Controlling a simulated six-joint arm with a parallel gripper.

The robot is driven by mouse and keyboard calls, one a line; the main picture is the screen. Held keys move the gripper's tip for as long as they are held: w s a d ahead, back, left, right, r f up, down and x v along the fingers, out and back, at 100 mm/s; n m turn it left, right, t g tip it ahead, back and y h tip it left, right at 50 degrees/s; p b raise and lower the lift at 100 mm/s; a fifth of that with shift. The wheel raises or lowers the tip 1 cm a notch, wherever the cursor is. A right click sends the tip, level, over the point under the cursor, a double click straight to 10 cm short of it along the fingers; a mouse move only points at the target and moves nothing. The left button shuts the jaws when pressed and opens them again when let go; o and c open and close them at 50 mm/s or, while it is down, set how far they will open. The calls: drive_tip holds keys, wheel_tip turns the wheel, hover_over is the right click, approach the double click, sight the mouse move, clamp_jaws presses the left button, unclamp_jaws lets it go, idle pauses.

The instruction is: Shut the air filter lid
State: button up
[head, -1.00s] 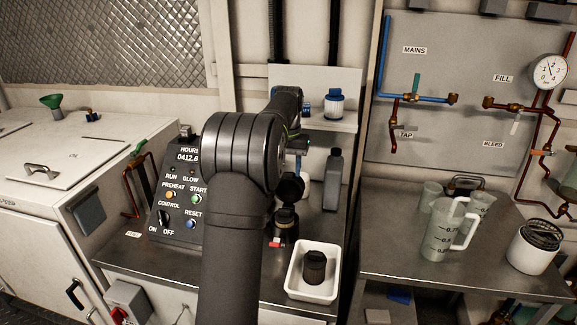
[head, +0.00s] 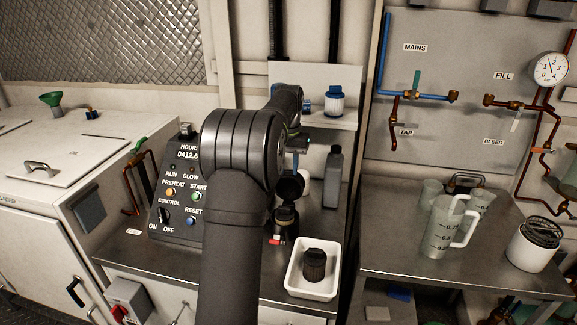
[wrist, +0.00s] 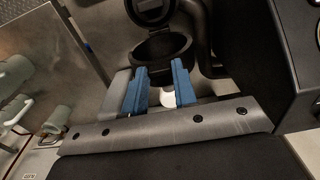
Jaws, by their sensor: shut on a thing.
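The air filter housing (head: 285,221) is a dark round pot on the metal bench, partly hidden behind my arm. Its round black lid (head: 290,187) stands open, tilted up above it. In the wrist view the open housing mouth (wrist: 163,46) shows as a dark round opening, with the lid (wrist: 150,9) raised at the top edge, partly cut off. My gripper (wrist: 160,73) has blue fingers in front of the near rim, with a gap between them. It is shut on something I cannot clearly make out. A white round patch shows between the fingers. In the head view my arm mostly hides the gripper.
A white tray (head: 292,284) with a dark ribbed cylinder (head: 314,264) stands at the front right. A control panel (head: 172,205) is left of my arm. A grey bottle (head: 333,178) stands behind the housing. A shelf (head: 335,121) holds a blue-capped filter (head: 334,100).

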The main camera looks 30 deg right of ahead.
drive_tip(key=shift+s+a+r, duration=0.2)
drive_tip(key=shift+s+a, duration=0.6)
drive_tip(key=shift+s+a+r, duration=0.2)
drive_tip(key=shift+s+a, duration=0.65)
clamp_jaws()
drive_tip(key=shift+s+a+f, duration=0.5)
drive_tip(key=shift+s+a, duration=0.25)
drive_tip(key=shift+s+a+f, duration=0.5)
drive_tip(key=shift+s+a, duration=0.25)
drive_tip(key=o, duration=0.9)
unclamp_jaws()
drive_tip(key=shift+r, duration=0.1)
drive_tip(key=shift+r, duration=3.4)
